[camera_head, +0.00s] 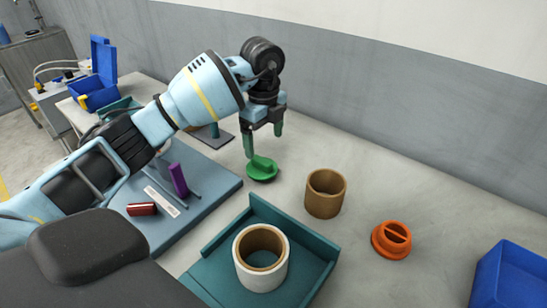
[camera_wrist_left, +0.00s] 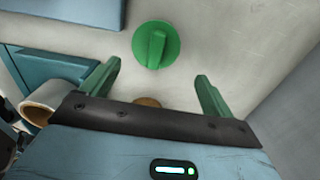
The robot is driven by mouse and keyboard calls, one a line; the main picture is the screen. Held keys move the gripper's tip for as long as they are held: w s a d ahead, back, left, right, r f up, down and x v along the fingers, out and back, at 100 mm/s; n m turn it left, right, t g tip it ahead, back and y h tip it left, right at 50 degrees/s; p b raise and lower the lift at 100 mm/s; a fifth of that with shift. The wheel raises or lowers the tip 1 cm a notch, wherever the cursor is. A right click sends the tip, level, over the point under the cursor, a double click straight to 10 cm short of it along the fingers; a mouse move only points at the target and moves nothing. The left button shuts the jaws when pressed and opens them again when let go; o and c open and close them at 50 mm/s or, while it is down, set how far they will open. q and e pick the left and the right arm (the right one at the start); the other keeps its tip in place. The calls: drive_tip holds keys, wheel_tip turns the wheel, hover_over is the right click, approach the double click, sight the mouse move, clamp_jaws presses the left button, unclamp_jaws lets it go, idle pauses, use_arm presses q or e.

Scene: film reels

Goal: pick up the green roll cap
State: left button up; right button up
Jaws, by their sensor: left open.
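The green roll cap (camera_head: 262,172) is a round disc with a raised bar across it, lying on the table behind the teal tray. It also shows in the left wrist view (camera_wrist_left: 156,46), bar upward. My left gripper (camera_head: 264,145) hangs above the cap, pointing down, with one green finger overlapping the cap in the head view. In the left wrist view its fingers (camera_wrist_left: 157,75) are wide apart and empty, with the cap ahead of them and roughly centred between them. I cannot tell the exact height gap. My right gripper is not in view.
A brown cardboard ring (camera_head: 325,193) and an orange cap (camera_head: 391,240) stand to the right. A white roll with a brown core (camera_head: 260,275) stands in the teal tray (camera_head: 318,248). A blue bin (camera_head: 512,278) is at the right edge. A blue-grey board (camera_head: 222,188) with small items lies left.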

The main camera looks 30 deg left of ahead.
sight(261, 159)
use_arm(q)
drive_tip(key=shift+s, duration=0.25)
drive_tip(key=shift+s+f, duration=0.1)
drive_tip(key=shift+f, duration=0.15)
wheel_tip(261, 159, down, 2)
drive_tip(key=shift+f, duration=0.1)
drive_tip(key=shift+a+f, duration=0.15)
drive_tip(key=shift+f, duration=1.1)
drive_tip(key=shift+a+f, duration=0.15)
drive_tip(key=shift+f, duration=1.05)
drive_tip(key=c, duration=0.8)
